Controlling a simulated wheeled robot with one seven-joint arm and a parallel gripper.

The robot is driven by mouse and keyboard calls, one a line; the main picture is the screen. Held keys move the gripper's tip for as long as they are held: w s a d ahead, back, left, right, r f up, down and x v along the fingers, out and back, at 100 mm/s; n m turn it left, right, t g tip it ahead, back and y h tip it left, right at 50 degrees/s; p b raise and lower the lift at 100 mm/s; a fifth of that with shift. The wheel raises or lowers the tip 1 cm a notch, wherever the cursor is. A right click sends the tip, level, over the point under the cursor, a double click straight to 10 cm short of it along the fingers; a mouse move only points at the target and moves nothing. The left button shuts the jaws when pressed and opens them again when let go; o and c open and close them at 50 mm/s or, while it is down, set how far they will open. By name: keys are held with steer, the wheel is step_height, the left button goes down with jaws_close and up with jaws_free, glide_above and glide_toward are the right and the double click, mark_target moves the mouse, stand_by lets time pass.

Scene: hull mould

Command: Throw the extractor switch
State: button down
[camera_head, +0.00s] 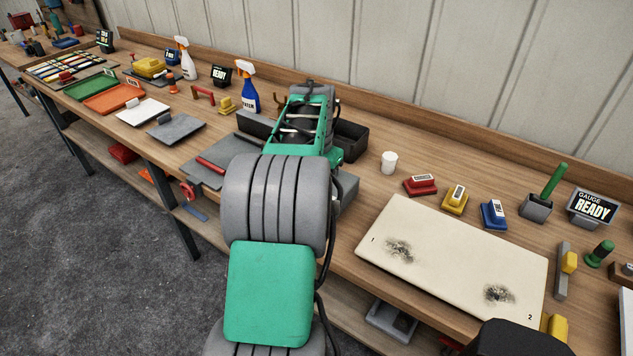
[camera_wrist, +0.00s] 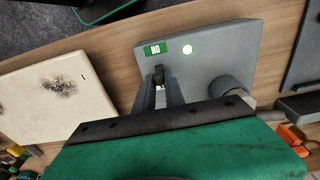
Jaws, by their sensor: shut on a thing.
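The extractor switch is a grey box (camera_wrist: 215,60) in the wrist view, with a green label (camera_wrist: 155,49) whose letters look upside down and read ON. A pale round lamp (camera_wrist: 187,50) sits beside the label. My gripper (camera_wrist: 160,88) is shut on a small dark switch lever (camera_wrist: 158,72), close to the label. The fingers hide most of the lever. In the head view my arm hides the gripper and most of the switch; a grey box edge (camera_head: 348,192) shows to the right of the arm.
A cream board (camera_head: 450,262) with two dark scorched patches lies right of the arm. A white cup (camera_head: 389,162) and red, yellow and blue blocks stand behind it. A black bin (camera_head: 351,143) and a spray bottle (camera_head: 247,88) stand near the arm.

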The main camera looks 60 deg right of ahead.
steer(key=y+p, duration=0.1)
steer(key=p, duration=0.1)
steer(key=d+y+p, duration=0.1)
steer(key=shift+s+d+r+p, duration=0.1)
steer(key=shift+s+r+p, duration=0.05)
steer(key=shift+r+p, duration=0.25)
steer(key=d+y+p, duration=0.1)
steer(key=p, duration=0.2)
steer(key=shift+f+t+y, duration=0.3)
steer(key=shift+f, duration=0.15)
steer(key=c, duration=1.4)
jaws_free()
